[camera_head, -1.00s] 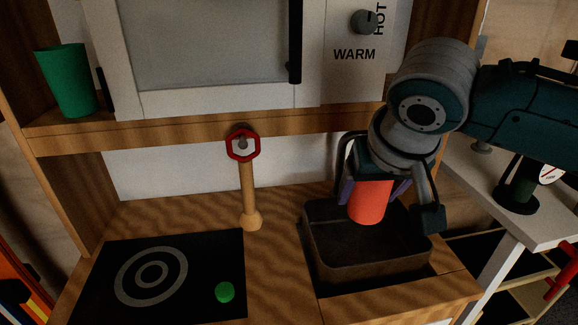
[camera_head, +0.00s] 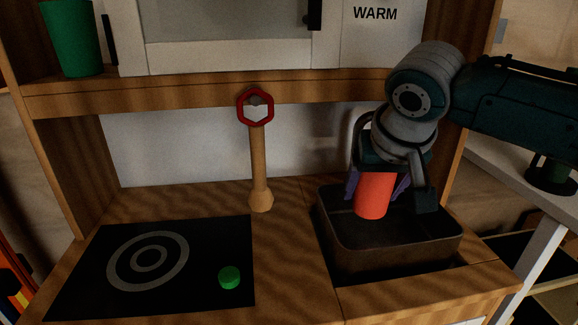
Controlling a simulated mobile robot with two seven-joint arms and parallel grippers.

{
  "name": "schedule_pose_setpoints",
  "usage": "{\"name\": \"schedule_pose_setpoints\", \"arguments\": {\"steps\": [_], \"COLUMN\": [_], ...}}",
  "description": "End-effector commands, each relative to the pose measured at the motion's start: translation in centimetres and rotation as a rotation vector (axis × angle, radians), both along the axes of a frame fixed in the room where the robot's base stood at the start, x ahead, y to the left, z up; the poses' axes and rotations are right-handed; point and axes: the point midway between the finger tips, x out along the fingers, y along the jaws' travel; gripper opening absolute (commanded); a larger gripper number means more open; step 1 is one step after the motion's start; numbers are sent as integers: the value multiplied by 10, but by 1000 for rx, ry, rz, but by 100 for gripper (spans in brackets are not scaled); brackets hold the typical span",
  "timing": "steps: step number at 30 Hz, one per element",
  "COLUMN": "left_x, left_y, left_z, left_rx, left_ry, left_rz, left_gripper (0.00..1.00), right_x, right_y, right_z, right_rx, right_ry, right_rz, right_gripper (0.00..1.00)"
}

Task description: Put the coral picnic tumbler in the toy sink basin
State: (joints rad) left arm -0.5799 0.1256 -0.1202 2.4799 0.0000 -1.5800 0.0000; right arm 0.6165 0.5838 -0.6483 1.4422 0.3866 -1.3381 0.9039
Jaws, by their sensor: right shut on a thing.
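The coral tumbler (camera_head: 374,195) is upright in my right gripper (camera_head: 379,182), which is shut on it from above. The tumbler hangs over the dark toy sink basin (camera_head: 392,250), its lower end about level with the basin's upper part in the picture. I cannot tell whether it touches the basin floor. My left gripper is not in view.
A wooden tap with a red hexagonal ring (camera_head: 255,107) stands left of the basin. A black hob plate (camera_head: 205,298) with a green knob (camera_head: 229,277) lies at the left. A green cup (camera_head: 73,38) stands on the shelf below the white oven door (camera_head: 215,57).

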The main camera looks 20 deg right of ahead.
Motion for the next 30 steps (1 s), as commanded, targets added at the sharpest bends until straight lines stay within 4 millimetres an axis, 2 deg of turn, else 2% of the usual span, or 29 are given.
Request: {"name": "schedule_pose_setpoints", "arguments": {"steps": [2,3,9,21,30], "left_x": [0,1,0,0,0], "left_y": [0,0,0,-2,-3], "left_z": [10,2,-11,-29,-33], "left_rx": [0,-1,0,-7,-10], "left_ry": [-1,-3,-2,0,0], "left_rz": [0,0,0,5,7], "left_gripper": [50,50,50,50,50], "right_x": [-1,0,-1,0,0], "right_y": [0,0,0,0,0], "right_z": [4,-7,-31,-69,-79], "right_rx": [0,0,0,0,0], "right_ry": [2,1,1,1,-1], "right_rz": [0,0,-1,0,0], "right_gripper": [18,18,17,17,18]}}
